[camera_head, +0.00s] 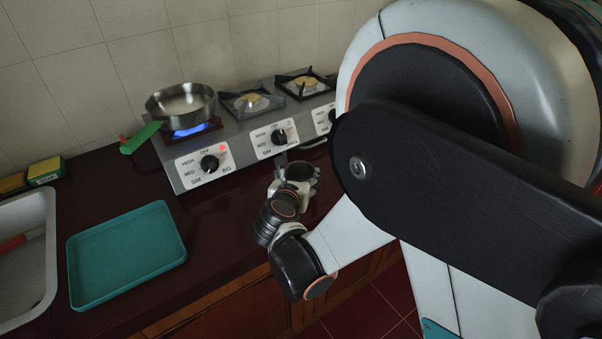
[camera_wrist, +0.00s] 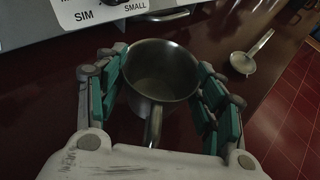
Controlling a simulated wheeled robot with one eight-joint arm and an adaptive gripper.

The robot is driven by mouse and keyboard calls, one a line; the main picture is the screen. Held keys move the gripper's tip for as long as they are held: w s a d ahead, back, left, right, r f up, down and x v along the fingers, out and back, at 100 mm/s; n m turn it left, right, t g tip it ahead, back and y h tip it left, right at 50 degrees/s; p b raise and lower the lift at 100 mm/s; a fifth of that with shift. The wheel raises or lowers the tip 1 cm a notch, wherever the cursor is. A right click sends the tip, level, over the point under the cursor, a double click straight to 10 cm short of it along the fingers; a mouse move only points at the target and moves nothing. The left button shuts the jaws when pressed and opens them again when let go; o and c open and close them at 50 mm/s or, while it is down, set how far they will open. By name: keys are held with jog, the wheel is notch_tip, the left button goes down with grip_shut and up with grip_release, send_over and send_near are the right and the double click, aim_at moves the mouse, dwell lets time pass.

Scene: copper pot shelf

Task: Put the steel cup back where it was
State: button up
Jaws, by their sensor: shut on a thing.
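The steel cup (camera_wrist: 160,72) is a small grey metal vessel with a handle pointing toward my wrist. It sits between the teal-padded fingers of my gripper (camera_wrist: 160,92) in the wrist view, and the gripper is shut on it. The cup looks upright and empty, with its open rim facing up. In the head view my gripper (camera_head: 296,172) is in front of the stove, over the front part of the dark red counter, and hides most of the cup. I cannot tell whether the cup's base touches the counter.
The stove (camera_head: 180,178) stands against the tiled wall. A steel pan (camera_head: 180,104) with a green handle sits over a lit blue flame on its left burner. A teal tray (camera_head: 125,255) and a sink (camera_head: 45,265) are at left. A small ladle (camera_wrist: 243,62) lies on the counter at right.

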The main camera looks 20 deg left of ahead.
jog(key=o, duration=1.2)
jog(key=shift+c, duration=0.2)
jog(key=shift+r, duration=0.2)
jog(key=a+p+v, duration=0.1)
jog(key=p+v, duration=0.3)
jog(key=v, duration=0.8)
jog(key=shift+d, duration=0.45)
